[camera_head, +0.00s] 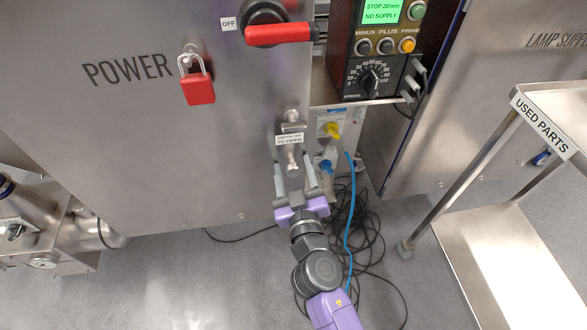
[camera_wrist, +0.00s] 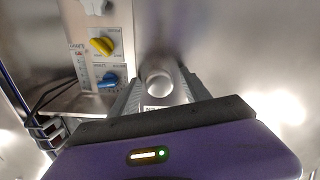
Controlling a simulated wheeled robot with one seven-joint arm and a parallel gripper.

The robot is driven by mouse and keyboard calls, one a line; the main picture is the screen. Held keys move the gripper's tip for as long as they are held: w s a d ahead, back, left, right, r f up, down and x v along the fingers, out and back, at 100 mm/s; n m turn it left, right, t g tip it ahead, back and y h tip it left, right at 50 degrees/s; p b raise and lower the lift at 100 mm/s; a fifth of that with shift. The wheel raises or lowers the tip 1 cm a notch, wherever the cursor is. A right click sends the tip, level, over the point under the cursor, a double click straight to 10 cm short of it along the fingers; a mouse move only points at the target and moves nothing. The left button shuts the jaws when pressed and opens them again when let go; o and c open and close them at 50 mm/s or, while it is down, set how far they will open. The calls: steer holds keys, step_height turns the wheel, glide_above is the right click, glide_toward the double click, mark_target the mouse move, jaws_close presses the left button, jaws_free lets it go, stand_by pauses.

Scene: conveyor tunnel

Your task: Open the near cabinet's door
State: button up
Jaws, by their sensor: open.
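The near cabinet is the grey metal one marked POWER (camera_head: 150,150), and its door looks shut. A metal handle (camera_head: 292,118) stands at the door's right edge, with a small label ending in "TO OPEN" across it. My gripper (camera_head: 295,170) is open just below the label, with one finger on each side of the handle's lower end. In the wrist view the round metal handle end (camera_wrist: 158,78) shows between the two grey fingers of my gripper (camera_wrist: 160,92). I cannot tell whether a finger touches it.
A red padlock (camera_head: 197,85) and a red switch lever (camera_head: 280,33) are on the cabinet's front. A control box (camera_head: 375,60) and a panel with a yellow knob (camera_head: 332,130) stand to the right. Loose cables (camera_head: 365,235) lie on the floor. A USED PARTS cart (camera_head: 510,250) is further right.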

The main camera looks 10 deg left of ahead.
jaws_close()
stand_by(1.3)
